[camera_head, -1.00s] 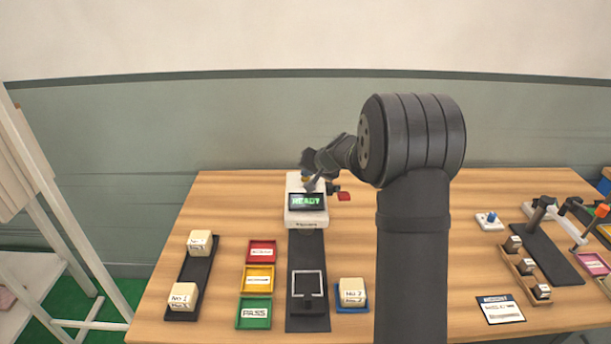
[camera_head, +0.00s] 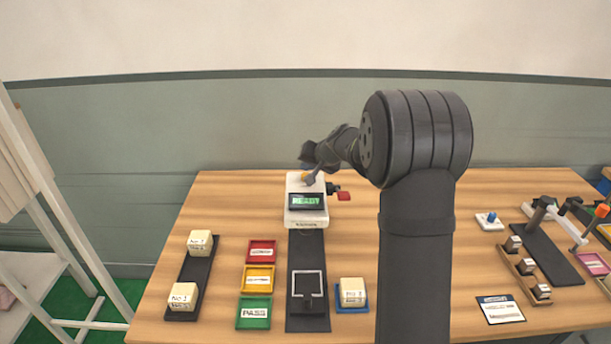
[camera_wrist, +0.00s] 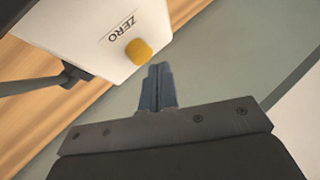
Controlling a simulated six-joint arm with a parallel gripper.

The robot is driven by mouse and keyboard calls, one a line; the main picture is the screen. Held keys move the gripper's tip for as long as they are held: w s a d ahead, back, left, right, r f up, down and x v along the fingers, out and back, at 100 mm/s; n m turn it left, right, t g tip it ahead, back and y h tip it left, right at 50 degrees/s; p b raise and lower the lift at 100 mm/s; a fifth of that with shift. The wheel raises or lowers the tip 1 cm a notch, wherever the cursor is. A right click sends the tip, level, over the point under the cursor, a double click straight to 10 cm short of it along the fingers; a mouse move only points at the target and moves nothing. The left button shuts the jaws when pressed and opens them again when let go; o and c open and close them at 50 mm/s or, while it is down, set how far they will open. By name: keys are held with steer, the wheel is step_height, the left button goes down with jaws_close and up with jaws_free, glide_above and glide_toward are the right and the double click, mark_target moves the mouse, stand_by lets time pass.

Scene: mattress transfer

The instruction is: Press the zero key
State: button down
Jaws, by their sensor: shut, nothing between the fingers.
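The zero key is a small yellow button (camera_wrist: 139,52) on the white top of the tester (camera_head: 306,216), beside a printed ZERO label in the wrist view. The tester's dark screen (camera_head: 306,201) shows green text that seems to read READY. My gripper (camera_wrist: 158,72) is shut and empty, its fingertips just beside the yellow button in the wrist view. Whether they are above it or touching cannot be told. In the head view my gripper (camera_head: 309,178) is over the far end of the tester and partly covers the key there.
A red-tipped lever (camera_head: 343,196) sits right of the tester. In front are a black plate with a square frame (camera_head: 308,283), red (camera_head: 262,251), yellow (camera_head: 258,278) and green trays (camera_head: 254,314), and cream blocks, one on a blue tray (camera_head: 352,291). Racks and a card (camera_head: 500,309) lie at right.

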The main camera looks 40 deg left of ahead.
steer(key=shift+r, duration=2.55)
steer(key=shift+f, duration=0.1)
step_height(320, 180, up, 4)
steer(key=shift+f, duration=0.1)
